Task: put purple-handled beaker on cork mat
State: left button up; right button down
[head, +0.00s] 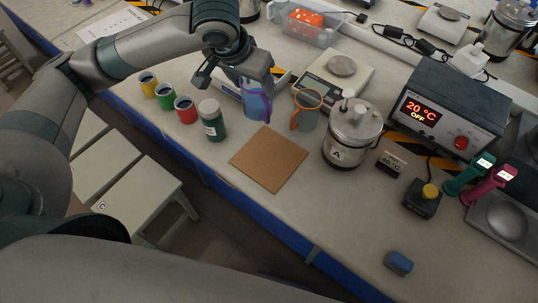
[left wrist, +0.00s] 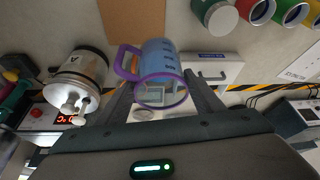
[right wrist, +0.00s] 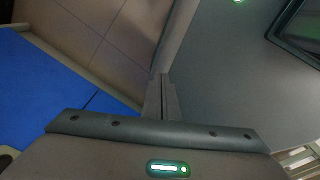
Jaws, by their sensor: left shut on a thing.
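The purple-handled beaker (head: 254,107) is bluish and clear, with a purple rim and handle; it also shows in the left wrist view (left wrist: 157,60). My left gripper (head: 256,86) is shut on it from above, with a finger on each side. The beaker is roughly upright, just behind the cork mat; I cannot tell whether it touches the bench. The square brown cork mat (head: 268,159) lies bare at the front of the bench and shows at the top of the left wrist view (left wrist: 133,14). My right gripper (right wrist: 161,98) is shut and empty, away from the bench.
An orange-handled beaker (head: 304,112) stands right of the held beaker. A steel pot (head: 350,140) stands right of the mat. A green jar (head: 211,122) and several paint pots stand left. A scale (head: 334,80) is behind.

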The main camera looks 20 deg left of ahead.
pick_arm(q)
jog(key=m, duration=0.1)
jog(key=s+d+f+m+h, duration=0.1)
jog(key=m, duration=0.2)
jog(key=shift+s+d+f+g+h, duration=0.15)
jog(key=shift+s+f+g+h, duration=0.15)
jog(key=shift+g, duration=0.1)
jog(key=shift+s+d+f+m+g+h+p, duration=0.2)
jog(key=shift+s+d+f+m+g+h, duration=0.15)
jog(key=shift+m, duration=0.95)
jog(key=shift+s+d+f+m+g+h+p, duration=0.2)
jog(key=shift+s+d+m+g+h, duration=0.15)
jog(key=shift+m, duration=0.95)
jog(key=shift+s+d+f+m+g+h+p, duration=0.25)
jog(key=shift+s+d+m, duration=0.2)
jog(key=shift+m, duration=0.85)
pick_arm(e)
jog(key=shift+w+a+r, duration=0.1)
jog(key=shift+a+r, duration=0.1)
jog(key=shift+r, duration=0.4)
pick_arm(q)
notch_tip(320, 180, down, 6)
jog(key=p, duration=0.1)
pick_arm(e)
jog(key=shift+a+r, duration=0.25)
jog(key=shift+r, duration=0.4)
pick_arm(q)
jog(key=shift+f, duration=0.1)
